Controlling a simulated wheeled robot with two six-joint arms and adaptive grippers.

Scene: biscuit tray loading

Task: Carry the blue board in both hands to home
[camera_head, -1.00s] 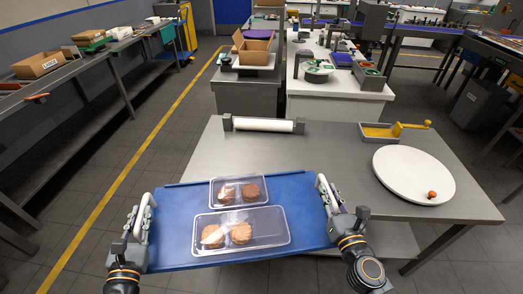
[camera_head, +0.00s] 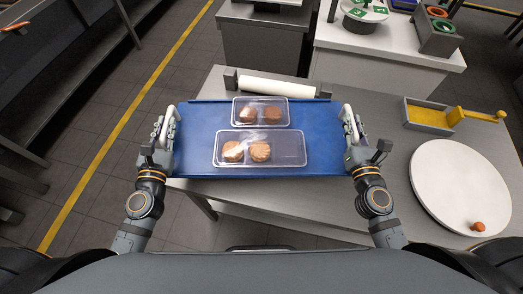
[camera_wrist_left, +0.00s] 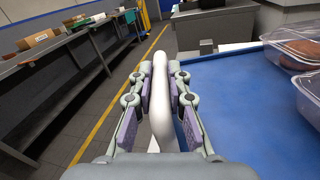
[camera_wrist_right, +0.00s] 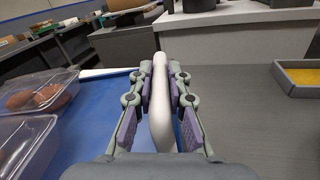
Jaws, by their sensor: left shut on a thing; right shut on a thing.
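The blue board (camera_head: 200,150) is a flat tray with a white handle at each end, held roughly level in front of me over the grey table. Two clear plastic boxes with brown biscuits sit on it: a smaller far box (camera_head: 260,111) and a larger near box (camera_head: 285,148). My left gripper (camera_head: 165,130) is shut on the left handle, which stands between its fingers in the left wrist view (camera_wrist_left: 160,85). My right gripper (camera_head: 352,130) is shut on the right handle, also between the fingers in the right wrist view (camera_wrist_right: 160,85). The board's underside is hidden.
The grey table (camera_head: 395,165) extends to the right under and beyond the board. On it are a white roller (camera_head: 276,87), a yellow-bottomed tray with a scoop (camera_head: 430,115), and a round white disc (camera_head: 460,185) with an orange piece. Clear floor lies left, with a yellow line.

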